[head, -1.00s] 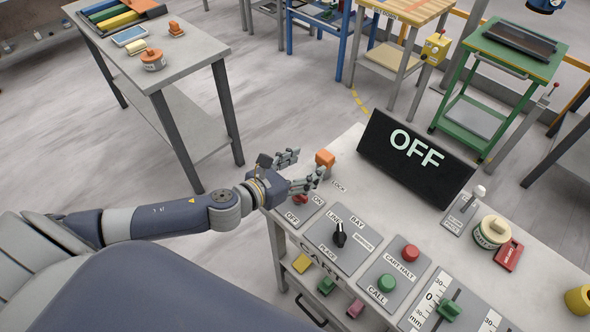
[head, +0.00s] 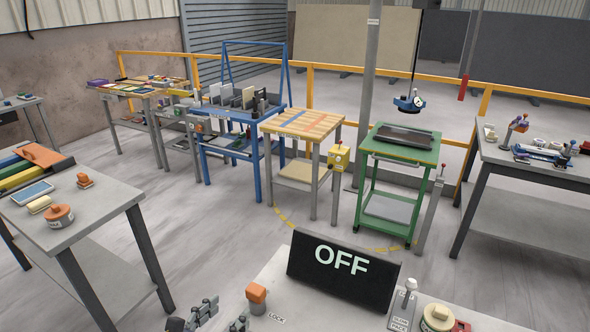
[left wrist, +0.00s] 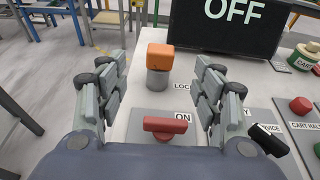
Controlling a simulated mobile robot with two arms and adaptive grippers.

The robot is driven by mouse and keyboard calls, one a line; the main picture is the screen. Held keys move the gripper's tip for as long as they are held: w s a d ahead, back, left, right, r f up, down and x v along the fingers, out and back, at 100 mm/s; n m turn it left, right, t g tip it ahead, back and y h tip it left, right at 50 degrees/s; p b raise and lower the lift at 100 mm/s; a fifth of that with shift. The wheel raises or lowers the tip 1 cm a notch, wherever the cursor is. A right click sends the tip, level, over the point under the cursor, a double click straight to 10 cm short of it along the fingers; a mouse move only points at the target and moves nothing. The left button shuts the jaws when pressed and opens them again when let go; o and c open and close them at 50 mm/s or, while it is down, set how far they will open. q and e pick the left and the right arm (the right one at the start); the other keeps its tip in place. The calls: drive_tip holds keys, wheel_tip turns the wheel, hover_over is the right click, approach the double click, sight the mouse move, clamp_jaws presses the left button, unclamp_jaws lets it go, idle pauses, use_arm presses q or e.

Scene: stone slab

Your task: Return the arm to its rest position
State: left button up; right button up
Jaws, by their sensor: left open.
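My left gripper (head: 222,317) is at the bottom edge of the head view, by the near-left corner of the panel table; most of my arm is out of the picture. In the left wrist view my left gripper (left wrist: 161,62) is open, with nothing between its jointed grey fingers. A red switch handle (left wrist: 165,126) lies crosswise just below the ON label, apart from the fingers. An orange-topped knob (left wrist: 160,58) stands beyond it; it also shows in the head view (head: 256,294). My right gripper is in neither current view.
A black display (head: 343,272) reading OFF stands on the panel table. A grey table (head: 110,218) with orange-topped pieces is at the left. Blue, wooden and green (head: 400,147) benches stand behind. Open floor lies between them.

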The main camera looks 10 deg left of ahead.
use_arm(q)
drive_tip(key=n+y, duration=0.1)
drive_tip(key=n, duration=0.4)
drive_tip(key=shift+s+n+y, duration=0.2)
drive_tip(key=shift+n+y, duration=0.2)
drive_tip(key=s+f+n+g+y, duration=0.1)
drive_tip(key=s+f+n+g, duration=0.35)
drive_tip(key=s+n, duration=0.9)
drive_tip(key=s+f+n+g+y, duration=0.2)
drive_tip(key=s+f+n+g, duration=0.35)
drive_tip(key=n, duration=1.35)
wheel_tip(320, 180, down, 25)
drive_tip(key=s+m+g+b, duration=0.1)
drive_tip(key=s+b, duration=0.1)
drive_tip(key=s, duration=0.1)
drive_tip(key=s+a+f+g+b, duration=0.1)
drive_tip(key=s+a+f+b, duration=0.1)
drive_tip(key=s+f, duration=1.5)
wheel_tip(320, 180, down, 4)
drive_tip(key=shift+s+a+r+g+b, duration=0.2)
drive_tip(key=shift+s+r+g+b, duration=0.05)
drive_tip(key=shift+g+b, duration=0.15)
